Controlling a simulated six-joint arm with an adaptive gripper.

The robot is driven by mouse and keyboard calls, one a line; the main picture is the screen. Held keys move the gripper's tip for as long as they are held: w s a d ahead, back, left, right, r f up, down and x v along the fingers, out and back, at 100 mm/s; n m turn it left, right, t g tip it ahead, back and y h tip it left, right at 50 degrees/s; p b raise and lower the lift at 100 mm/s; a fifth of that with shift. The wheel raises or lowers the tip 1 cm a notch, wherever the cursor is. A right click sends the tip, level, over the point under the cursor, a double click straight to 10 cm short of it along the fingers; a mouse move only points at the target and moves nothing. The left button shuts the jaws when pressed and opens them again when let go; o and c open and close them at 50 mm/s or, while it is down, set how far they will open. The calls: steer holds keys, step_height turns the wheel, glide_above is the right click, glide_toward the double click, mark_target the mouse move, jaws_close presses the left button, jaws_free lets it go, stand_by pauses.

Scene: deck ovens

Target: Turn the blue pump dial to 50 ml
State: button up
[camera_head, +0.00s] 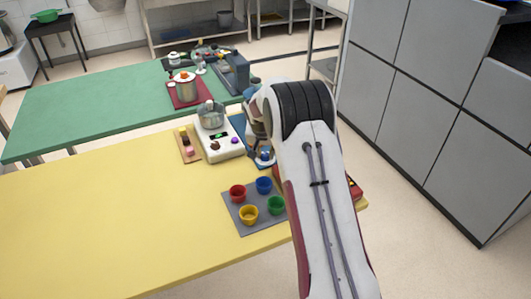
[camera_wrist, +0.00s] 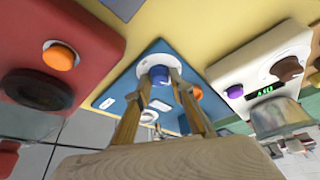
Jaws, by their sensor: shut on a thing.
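The blue pump dial (camera_wrist: 158,74) sits on a white round base on the blue pump (camera_wrist: 122,96) in the wrist view. My gripper (camera_wrist: 160,82) reaches over the pump with one finger on each side of the dial and is shut on it. The dial's scale and pointer are too small or covered to read. In the head view, the blue pump (camera_head: 262,161) shows only partly beside my arm, which hides most of my gripper there.
A white device (camera_wrist: 236,72) with a purple knob and green display stands right of the pump, and a red device (camera_wrist: 88,36) with an orange knob stands left. In the head view, a grey mat (camera_head: 232,212) holds several coloured cups. The yellow table's left side is clear.

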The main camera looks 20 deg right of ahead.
steer(key=shift+w+a+f+m+g+h, duration=0.1)
steer(key=shift+m+g+h, duration=0.25)
steer(key=shift+m, duration=0.8)
steer(key=shift+w+a+m+g+h, duration=0.1)
steer(key=shift+m+g+h, duration=0.2)
steer(key=shift+m, duration=0.85)
steer(key=shift+m+g+h, duration=0.25)
steer(key=shift+m+g, duration=0.4)
steer(key=shift+m, duration=0.95)
steer(key=o, duration=1.1)
steer(key=shift+v, duration=0.75)
steer(key=s+a, duration=0.1)
steer(key=a, duration=0.2)
steer(key=s+a, duration=0.1)
steer(key=a, duration=0.3)
steer(key=s+a, duration=0.1)
steer(key=a, duration=0.3)
steer(key=shift+s+a+f, duration=0.1)
steer(key=shift+s+a, duration=0.1)
steer(key=shift+s, duration=0.1)
